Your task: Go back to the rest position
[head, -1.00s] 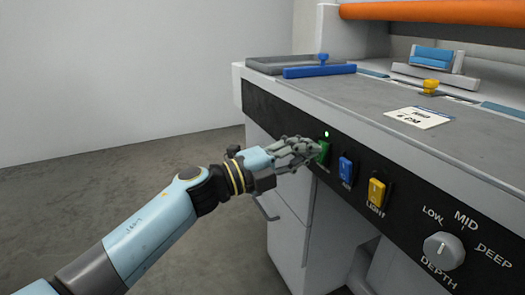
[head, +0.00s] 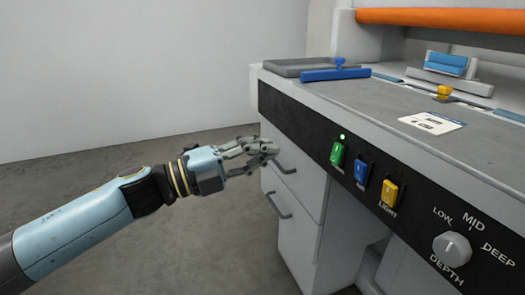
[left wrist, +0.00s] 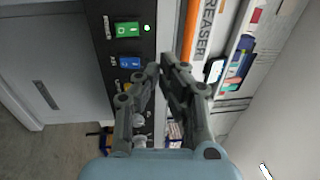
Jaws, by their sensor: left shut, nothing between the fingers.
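My left gripper (head: 268,150) is in the head view, left of the machine's black control panel and in front of its grey drawers. It is shut, with nothing between the fingers, and apart from the panel. In the left wrist view its fingers (left wrist: 168,62) lie close together over the panel's edge. The green switch (head: 337,154) has a lit green lamp (head: 342,136) above it. It also shows in the left wrist view (left wrist: 127,30). My right gripper is in neither view.
A blue switch (head: 361,171), a yellow light switch (head: 389,193) and a depth knob (head: 452,249) line the panel. The machine's top (head: 395,108) holds a printed card (head: 430,122) and a blue-edged tray (head: 300,67). Open floor (head: 110,175) lies to the left.

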